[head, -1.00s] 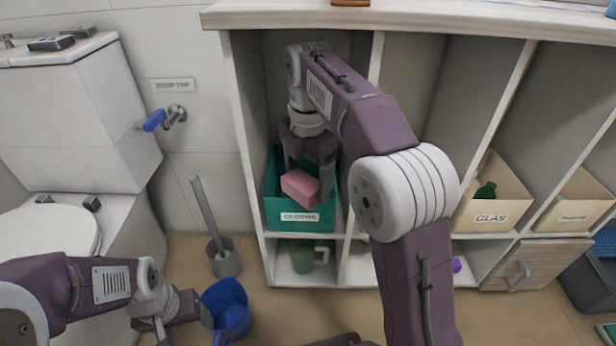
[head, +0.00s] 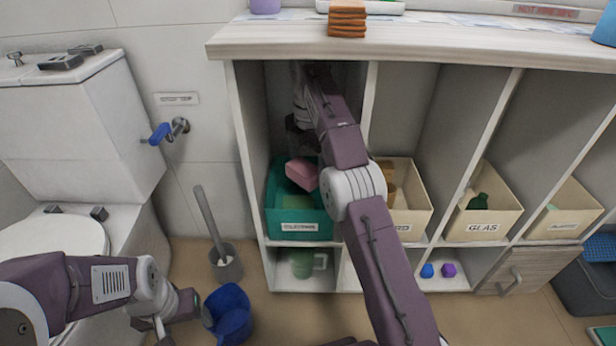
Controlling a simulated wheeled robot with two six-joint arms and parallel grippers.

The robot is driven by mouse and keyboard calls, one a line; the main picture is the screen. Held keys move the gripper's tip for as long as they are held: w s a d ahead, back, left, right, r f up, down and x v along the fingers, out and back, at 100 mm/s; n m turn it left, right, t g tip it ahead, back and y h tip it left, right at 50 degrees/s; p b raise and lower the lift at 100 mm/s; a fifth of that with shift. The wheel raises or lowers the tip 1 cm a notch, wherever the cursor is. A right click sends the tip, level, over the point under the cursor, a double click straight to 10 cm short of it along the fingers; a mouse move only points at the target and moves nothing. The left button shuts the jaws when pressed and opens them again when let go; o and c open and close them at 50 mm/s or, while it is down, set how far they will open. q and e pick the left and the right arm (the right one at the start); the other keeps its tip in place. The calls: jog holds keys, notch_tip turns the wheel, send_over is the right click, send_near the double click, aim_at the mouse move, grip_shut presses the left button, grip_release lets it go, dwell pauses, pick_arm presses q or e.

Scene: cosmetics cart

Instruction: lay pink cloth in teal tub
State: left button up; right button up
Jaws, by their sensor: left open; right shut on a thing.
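The folded pink cloth (head: 302,174) is held over the teal tub (head: 297,227), near its back right part, tilted. My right gripper (head: 300,148) reaches deep into the left shelf compartment and is shut on the cloth; its fingers are partly hidden in shadow and behind the cloth. A green thing shows inside the tub below the cloth. The tub stands on the shelf with a label on its front. My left gripper (head: 180,325) is open and low at the left, beside the blue bucket, partly cut off by the lower edge.
Cream bins, one marked GLAS (head: 483,228), stand in the compartments to the right. A green mug (head: 302,263) is on the shelf below the tub. Orange folded cloths (head: 347,18) lie on the counter. The blue bucket (head: 228,314) and toilet brush (head: 226,258) are on the floor.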

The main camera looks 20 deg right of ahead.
pick_arm(q)
notch_tip(320, 180, down, 6)
jog(key=b, duration=0.5)
pick_arm(e)
notch_tip(320, 180, down, 7)
jog(key=shift+r, duration=0.2)
jog(key=shift+w+p, duration=0.25)
jog(key=shift+p, duration=0.3)
jog(key=o, duration=1.3)
jog(key=shift+c, duration=0.2)
notch_tip(320, 180, up, 8)
jog(key=p, duration=0.7)
jog(key=shift+f, duration=0.2)
pick_arm(q)
notch_tip(320, 180, up, 8)
jog(key=shift+f, duration=0.25)
pick_arm(e)
jog(key=shift+f, duration=0.1)
